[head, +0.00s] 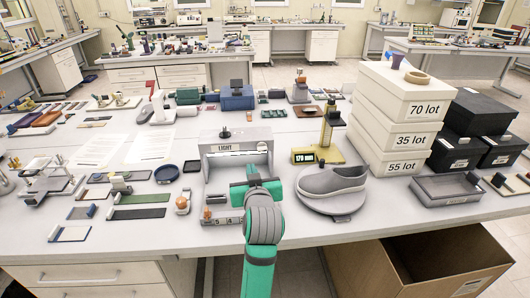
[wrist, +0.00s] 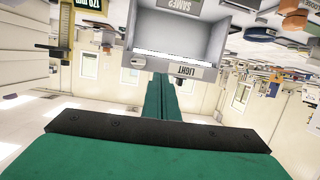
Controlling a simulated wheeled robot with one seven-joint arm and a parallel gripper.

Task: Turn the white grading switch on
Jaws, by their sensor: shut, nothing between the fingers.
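The light box (head: 236,160) is a grey open-fronted booth on the table, with a "LIGHT" label on its upper front edge. A small white switch (head: 262,147) sits on that edge, right of the label. In the upside-down wrist view the switch (wrist: 138,61) shows left of the label, close to the fingertips. I cannot tell its on or off position. My green gripper (head: 252,172) is in front of the box's right half, below the switch. In the wrist view my gripper's fingers (wrist: 161,78) are together and empty, pointing at the box. Contact with the switch cannot be seen.
A grey shoe (head: 333,182) sits on a round plate right of my gripper. A yellow gauge stand (head: 328,135) with a lit display is behind it. Stacked white lot boxes (head: 395,115) stand farther right. A numbered block (head: 222,217) lies left of my arm.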

